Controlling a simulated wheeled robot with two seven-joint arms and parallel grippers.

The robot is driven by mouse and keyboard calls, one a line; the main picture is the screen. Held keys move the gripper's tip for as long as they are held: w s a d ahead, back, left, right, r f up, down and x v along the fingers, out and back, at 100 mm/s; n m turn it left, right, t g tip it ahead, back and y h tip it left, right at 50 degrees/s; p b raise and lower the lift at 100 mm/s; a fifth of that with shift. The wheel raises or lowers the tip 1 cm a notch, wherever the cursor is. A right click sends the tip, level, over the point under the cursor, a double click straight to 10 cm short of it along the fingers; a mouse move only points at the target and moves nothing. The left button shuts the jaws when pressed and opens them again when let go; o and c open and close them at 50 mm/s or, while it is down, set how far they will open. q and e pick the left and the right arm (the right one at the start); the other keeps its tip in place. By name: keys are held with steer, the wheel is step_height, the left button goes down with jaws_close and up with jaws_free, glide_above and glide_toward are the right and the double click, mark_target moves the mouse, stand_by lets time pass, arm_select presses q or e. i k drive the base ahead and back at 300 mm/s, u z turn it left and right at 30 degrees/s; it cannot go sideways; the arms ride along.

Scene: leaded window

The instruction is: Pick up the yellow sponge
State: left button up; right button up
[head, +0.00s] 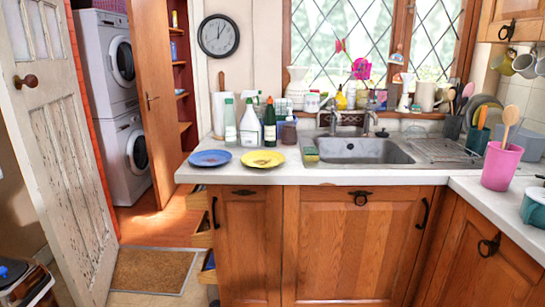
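A small sponge (311,157), yellow with a green side, lies on the white counter at the left rim of the sink (362,149). It is small in the head view, and nothing visible covers it. Neither of my grippers shows in this view.
A blue plate (210,158) and a yellow plate (262,159) lie left of the sponge, with several bottles behind them. A tap (347,118) stands behind the sink. A pink utensil pot (501,167) stands on the right counter. Bare counter lies in front of the sponge.

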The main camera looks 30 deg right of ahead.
mark_target(309, 153)
steer(key=u, duration=0.5)
steer(key=i, duration=1.55)
steer(key=z, duration=0.35)
steer(key=i, duration=1.05)
steer(key=z, duration=1.1)
